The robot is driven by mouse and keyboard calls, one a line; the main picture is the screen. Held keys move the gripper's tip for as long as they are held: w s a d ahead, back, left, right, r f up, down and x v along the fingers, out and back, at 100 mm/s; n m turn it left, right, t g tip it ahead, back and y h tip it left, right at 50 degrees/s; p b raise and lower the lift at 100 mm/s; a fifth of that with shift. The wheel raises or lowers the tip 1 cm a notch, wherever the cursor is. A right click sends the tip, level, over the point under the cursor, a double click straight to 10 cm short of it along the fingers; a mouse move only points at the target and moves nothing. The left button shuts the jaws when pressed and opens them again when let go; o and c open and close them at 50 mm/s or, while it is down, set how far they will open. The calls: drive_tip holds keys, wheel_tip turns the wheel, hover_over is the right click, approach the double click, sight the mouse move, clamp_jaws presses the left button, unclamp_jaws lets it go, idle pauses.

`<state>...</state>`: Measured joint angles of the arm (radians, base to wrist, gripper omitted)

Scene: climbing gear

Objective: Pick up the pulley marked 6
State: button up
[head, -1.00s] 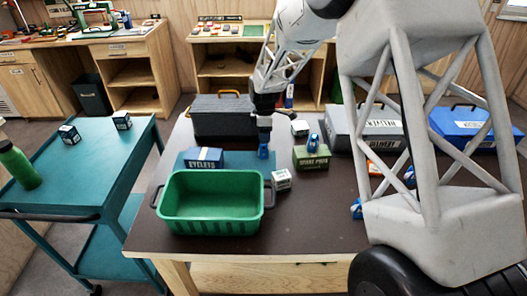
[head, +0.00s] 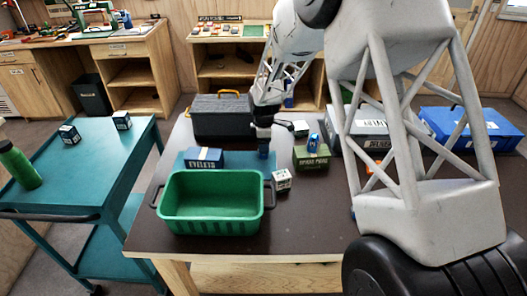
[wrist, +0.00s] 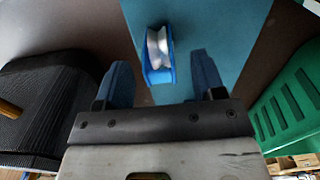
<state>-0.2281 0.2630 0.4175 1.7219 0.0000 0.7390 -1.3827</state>
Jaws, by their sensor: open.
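In the wrist view a blue pulley (wrist: 160,56) with a pale metal wheel rests on the teal mat (wrist: 205,25). No number can be read on it. My gripper (wrist: 162,82) is open, with one blue finger on each side of the pulley's near end and nothing held. In the head view my gripper (head: 263,152) points down over the mat (head: 235,161), behind the green bin, and I cannot tell the pulley apart from the fingertips there. Another blue pulley (head: 313,143) sits on a green box (head: 311,160), its marking unreadable.
The green bin (head: 211,227) stands in front of the mat. A blue box (head: 205,158), a small white box (head: 282,180) and a black toolbox (head: 222,117) are close by. My arm hides much of the table's right side. A teal cart (head: 85,175) stands left.

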drive_tip(key=shift+f, duration=1.45)
drive_tip(key=c, duration=1)
drive_tip(key=shift+r, duration=0.1)
drive_tip(key=shift+r, duration=4.95)
